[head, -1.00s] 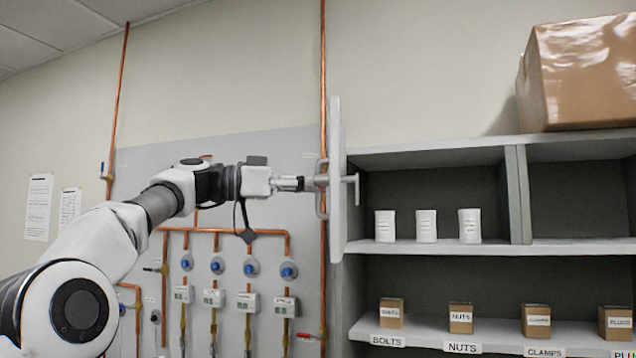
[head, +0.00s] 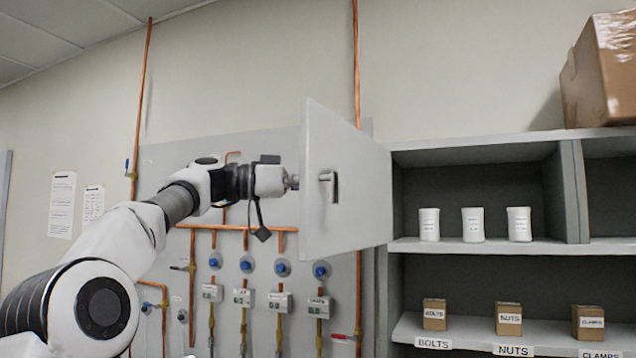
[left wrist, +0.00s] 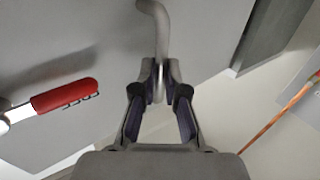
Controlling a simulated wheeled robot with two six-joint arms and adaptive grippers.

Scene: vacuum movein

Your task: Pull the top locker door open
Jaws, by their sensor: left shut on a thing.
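The top locker door (head: 345,225) stands swung out from the shelf unit, hinged at its right edge, and its inner face is turned toward me. A small dark latch lever (head: 331,187) shows on that face. My left gripper (head: 294,183) is at the door's far side, and its fingertips are hidden behind the door in the head view. In the left wrist view its fingers (left wrist: 162,84) are shut around the grey bar handle (left wrist: 156,22). My right gripper is in no view.
The opened top compartment holds several white containers (head: 473,225). Small labelled boxes (head: 508,318) stand on the shelf below. A large brown carton (head: 600,75) sits on top. Copper pipes (head: 357,60) and blue valves (head: 283,268) are behind the arm. The left wrist view shows a red lever (left wrist: 65,96).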

